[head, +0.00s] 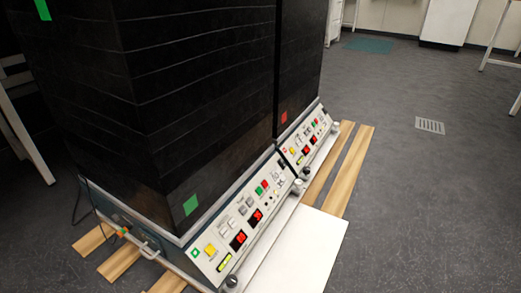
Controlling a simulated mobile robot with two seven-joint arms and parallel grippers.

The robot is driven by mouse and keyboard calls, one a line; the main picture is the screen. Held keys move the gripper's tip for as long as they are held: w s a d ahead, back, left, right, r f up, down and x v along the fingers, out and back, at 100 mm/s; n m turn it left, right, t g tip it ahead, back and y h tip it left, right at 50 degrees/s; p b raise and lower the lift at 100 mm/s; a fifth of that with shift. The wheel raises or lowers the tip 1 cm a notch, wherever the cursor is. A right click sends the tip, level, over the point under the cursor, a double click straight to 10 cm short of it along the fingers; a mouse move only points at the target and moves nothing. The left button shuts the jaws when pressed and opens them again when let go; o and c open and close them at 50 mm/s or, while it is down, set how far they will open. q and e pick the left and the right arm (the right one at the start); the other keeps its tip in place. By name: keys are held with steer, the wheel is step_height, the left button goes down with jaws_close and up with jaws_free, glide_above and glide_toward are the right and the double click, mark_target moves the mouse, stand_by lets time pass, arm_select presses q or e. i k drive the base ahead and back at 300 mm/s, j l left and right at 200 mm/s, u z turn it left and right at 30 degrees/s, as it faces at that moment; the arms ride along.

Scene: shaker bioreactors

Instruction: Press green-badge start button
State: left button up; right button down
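The near black shaker bioreactor carries a green square badge (190,205) low on its front. Its sloped control panel (225,243) faces right and down. The labels are too small to read, so which one is the start button cannot be told. Neither of my grippers is in view.
A second shaker with a red badge (284,117) and a similar panel (305,138) stands behind. Both rest on wooden planks (347,170). A white board (300,250) lies before the near panel. Grey floor to the right is open, with a floor drain (430,125).

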mark_target(259, 190)
steer(key=i+l+u, duration=0.25)
steer(key=i+l, duration=1)
